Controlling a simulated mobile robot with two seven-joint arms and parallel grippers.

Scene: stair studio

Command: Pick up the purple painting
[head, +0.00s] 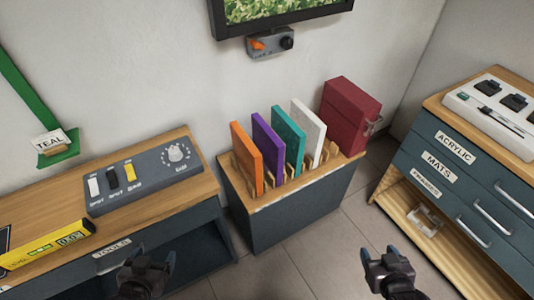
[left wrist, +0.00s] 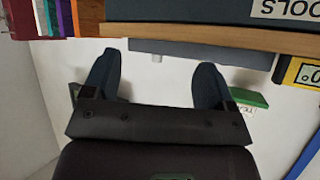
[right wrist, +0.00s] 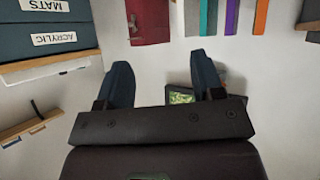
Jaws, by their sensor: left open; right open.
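The purple painting (head: 268,148) stands upright in a slotted wooden rack on a low cabinet (head: 258,222). It is between an orange panel (head: 246,158) and a teal panel (head: 288,138). It also shows as a purple strip in the right wrist view (right wrist: 232,16) and at the top left of the left wrist view (left wrist: 52,18). My left gripper (head: 153,262) is open and empty, low and left of the cabinet. My right gripper (head: 380,258) is open and empty, low and right of it. Neither touches the painting.
A white panel (head: 308,128) and a dark red box (head: 350,112) stand right of the teal panel. A bench with a switch box (head: 138,180) is at left. A drawer unit (head: 455,170) is at right. A screen (head: 280,10) hangs above. Floor shows between the cabinets.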

